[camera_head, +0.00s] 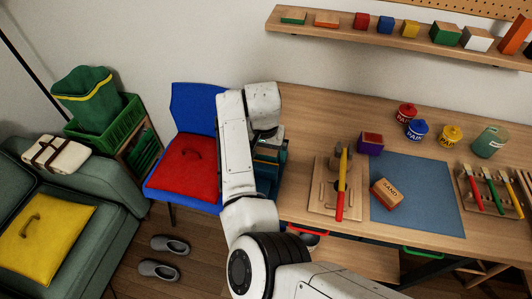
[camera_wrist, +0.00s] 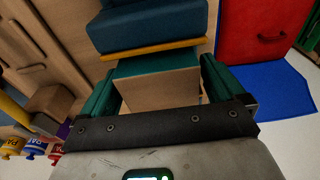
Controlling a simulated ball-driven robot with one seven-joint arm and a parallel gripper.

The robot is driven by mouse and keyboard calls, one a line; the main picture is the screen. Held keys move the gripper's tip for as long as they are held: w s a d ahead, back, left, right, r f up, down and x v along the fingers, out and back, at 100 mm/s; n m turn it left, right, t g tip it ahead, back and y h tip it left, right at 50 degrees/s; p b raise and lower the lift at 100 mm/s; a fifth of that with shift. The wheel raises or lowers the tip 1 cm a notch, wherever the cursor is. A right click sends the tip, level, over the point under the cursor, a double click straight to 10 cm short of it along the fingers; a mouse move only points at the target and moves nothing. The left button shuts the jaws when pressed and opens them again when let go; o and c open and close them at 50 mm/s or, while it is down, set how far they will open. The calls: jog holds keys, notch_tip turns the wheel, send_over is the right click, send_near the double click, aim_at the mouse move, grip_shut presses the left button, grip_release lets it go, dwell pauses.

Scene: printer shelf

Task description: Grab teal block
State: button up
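The teal block shows in the wrist view as a wooden block with a teal top (camera_wrist: 155,66) and bare wood sides. It lies between the two green fingers of my gripper (camera_wrist: 162,90). The fingers are wide apart, with a narrow gap on the right side of the block; contact on the left is unclear. In the head view my gripper (camera_head: 268,158) is at the left end of the wooden table, mostly hidden by my arm, and the block is hard to make out there.
A dark blue object with a yellow edge (camera_wrist: 150,28) is just beyond the block. A blue chair (camera_head: 198,108) with a red cushion (camera_head: 185,168) stands left of the table. A wooden board (camera_head: 322,190), a purple box (camera_head: 371,143) and a blue mat (camera_head: 425,190) lie to the right.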

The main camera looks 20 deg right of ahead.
jog(key=c, duration=0.9)
jog(key=shift+o, duration=0.2)
